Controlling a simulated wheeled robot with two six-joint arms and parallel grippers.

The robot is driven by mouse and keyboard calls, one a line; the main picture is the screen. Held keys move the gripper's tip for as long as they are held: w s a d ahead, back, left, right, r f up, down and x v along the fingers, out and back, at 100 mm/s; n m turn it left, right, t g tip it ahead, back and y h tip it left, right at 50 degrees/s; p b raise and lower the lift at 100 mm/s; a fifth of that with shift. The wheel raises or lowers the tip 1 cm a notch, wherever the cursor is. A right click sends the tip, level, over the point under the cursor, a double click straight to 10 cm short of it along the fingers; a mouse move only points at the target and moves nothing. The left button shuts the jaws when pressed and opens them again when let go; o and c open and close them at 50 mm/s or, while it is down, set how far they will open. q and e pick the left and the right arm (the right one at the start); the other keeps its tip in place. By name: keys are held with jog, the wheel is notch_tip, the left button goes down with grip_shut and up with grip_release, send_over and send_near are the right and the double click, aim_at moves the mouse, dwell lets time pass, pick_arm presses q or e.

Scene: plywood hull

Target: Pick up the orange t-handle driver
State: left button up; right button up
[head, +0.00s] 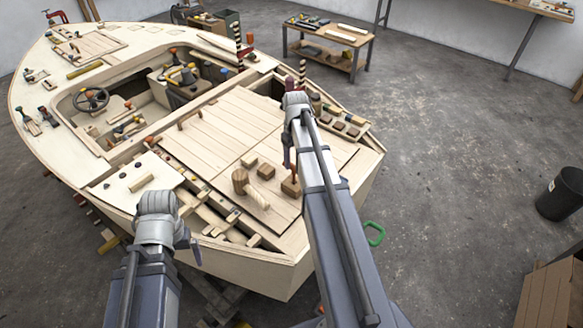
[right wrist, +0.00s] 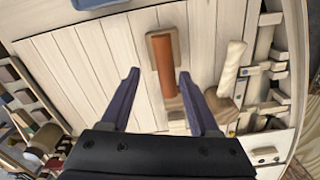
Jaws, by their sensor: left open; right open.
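An orange cylindrical piece (right wrist: 164,68), which looks like the orange t-handle driver, shows in the right wrist view against a small wooden block (right wrist: 150,48) on the deck. I cannot make out a crossbar. In the head view the wooden block (head: 290,188) is below my right gripper (head: 291,161), with a little orange visible above it. My right gripper also shows in the right wrist view (right wrist: 159,74); its fingers are open, one on each side of the orange piece in the picture. Contact cannot be told. My left gripper (head: 194,250) is open near the hull's near edge, partly hidden by its wrist.
A wooden mallet (head: 241,182) lies left of the block. Other small wooden blocks (head: 250,160) stand nearby on the plank deck (head: 225,130). A tray of several small pieces (head: 345,125) is at the right edge. Slotted framing runs along the near left side.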

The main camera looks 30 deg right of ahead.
aim_at(294, 176)
jog(key=shift+s+a+f+b, duration=0.15)
jog(key=shift+f+b, duration=1.85)
jog(key=shift+s+a+f+b, duration=0.15)
jog(key=shift+f+b, duration=1.8)
jog(key=shift+b, duration=0.05)
jog(key=shift+r, duration=0.1)
grip_shut()
